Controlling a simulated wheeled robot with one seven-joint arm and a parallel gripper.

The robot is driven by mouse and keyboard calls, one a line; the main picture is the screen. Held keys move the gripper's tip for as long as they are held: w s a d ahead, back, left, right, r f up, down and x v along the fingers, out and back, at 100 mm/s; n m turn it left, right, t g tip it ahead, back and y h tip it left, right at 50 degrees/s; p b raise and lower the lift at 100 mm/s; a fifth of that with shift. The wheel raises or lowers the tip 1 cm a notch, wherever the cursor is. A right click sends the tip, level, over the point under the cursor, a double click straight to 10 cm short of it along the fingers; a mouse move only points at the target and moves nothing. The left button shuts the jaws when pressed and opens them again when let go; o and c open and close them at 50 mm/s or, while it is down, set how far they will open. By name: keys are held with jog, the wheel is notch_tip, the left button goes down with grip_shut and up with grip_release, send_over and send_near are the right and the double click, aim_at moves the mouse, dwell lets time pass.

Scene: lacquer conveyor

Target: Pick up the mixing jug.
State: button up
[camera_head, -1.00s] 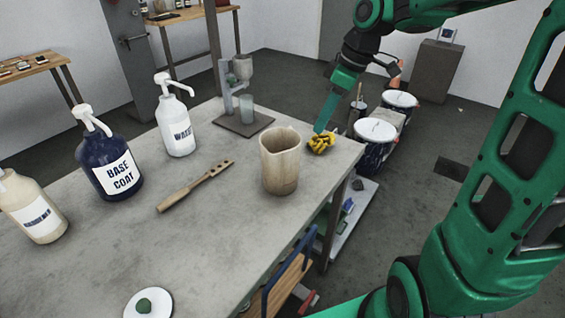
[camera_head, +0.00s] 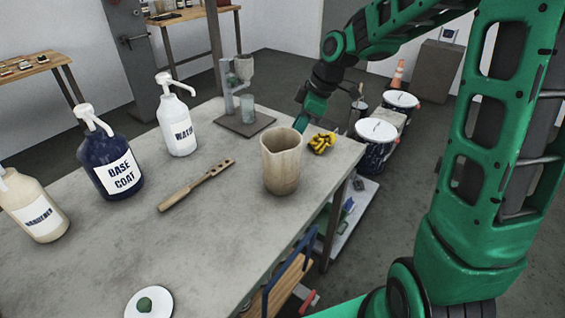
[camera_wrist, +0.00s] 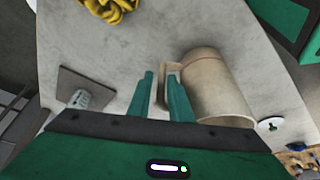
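The mixing jug (camera_head: 281,163), a tan, stained cup-like vessel, stands upright on the grey table near its right edge. In the wrist view the jug (camera_wrist: 215,88) lies right of centre, with its handle (camera_wrist: 163,82) toward the fingers. My gripper (camera_wrist: 161,98) is open, its two green fingers apart. The handle shows between and just beyond the fingers; I cannot tell whether they touch it. In the head view my gripper (camera_head: 301,122) is behind the jug, its tips partly hidden.
Yellow gloves (camera_head: 321,143) lie beside the jug. A stand with a cup (camera_head: 247,110) is behind it. A wooden paddle (camera_head: 197,185), base coat bottle (camera_head: 112,160), water bottle (camera_head: 177,120) and hardener bottle (camera_head: 32,208) are left. A white lid (camera_head: 148,303) is in front.

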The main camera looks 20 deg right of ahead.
jog(key=shift+x, duration=1.2)
grip_shut()
jog(key=shift+r, duration=0.1)
dwell(0.4)
